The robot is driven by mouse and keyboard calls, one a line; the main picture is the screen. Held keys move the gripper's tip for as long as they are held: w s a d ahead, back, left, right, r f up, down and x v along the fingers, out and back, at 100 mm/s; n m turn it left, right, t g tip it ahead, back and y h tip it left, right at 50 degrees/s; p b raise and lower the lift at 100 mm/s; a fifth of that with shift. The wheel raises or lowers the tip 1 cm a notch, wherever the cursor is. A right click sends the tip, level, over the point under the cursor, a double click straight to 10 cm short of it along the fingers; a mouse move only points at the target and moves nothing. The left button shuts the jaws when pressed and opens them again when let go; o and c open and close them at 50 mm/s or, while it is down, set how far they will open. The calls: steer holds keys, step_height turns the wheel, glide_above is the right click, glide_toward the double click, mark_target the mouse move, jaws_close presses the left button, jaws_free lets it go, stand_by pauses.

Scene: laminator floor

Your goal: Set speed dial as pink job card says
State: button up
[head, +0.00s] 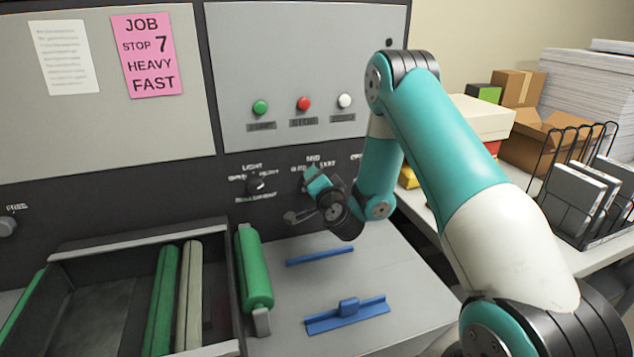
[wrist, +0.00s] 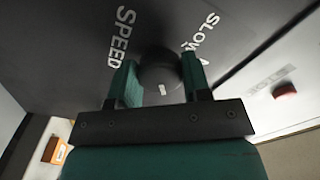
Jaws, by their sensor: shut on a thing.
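The pink job card (head: 149,55) on the grey panel reads "JOB STOP 7 HEAVY FAST". In the wrist view the black round speed dial (wrist: 160,72) sits between the two green fingers of my gripper (wrist: 161,75). A small white mark shows on the dial's near side. The words "SPEED" and "SLOW" are printed beside it; further lettering is hidden by a finger. My gripper is shut on the dial. In the head view my gripper (head: 316,178) is against the dark control strip and hides the dial.
Another black dial (head: 256,184) is just left of my gripper. A green button (head: 260,107), red button (head: 303,103) and white button (head: 345,100) are above. A green roller (head: 253,268) and blue handled bar (head: 347,313) lie on the surface below.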

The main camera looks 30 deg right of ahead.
steer(key=shift+f+m, duration=0.1)
steer(key=shift+m, duration=0.5)
steer(key=o, duration=0.9)
steer(key=shift+o, duration=0.2)
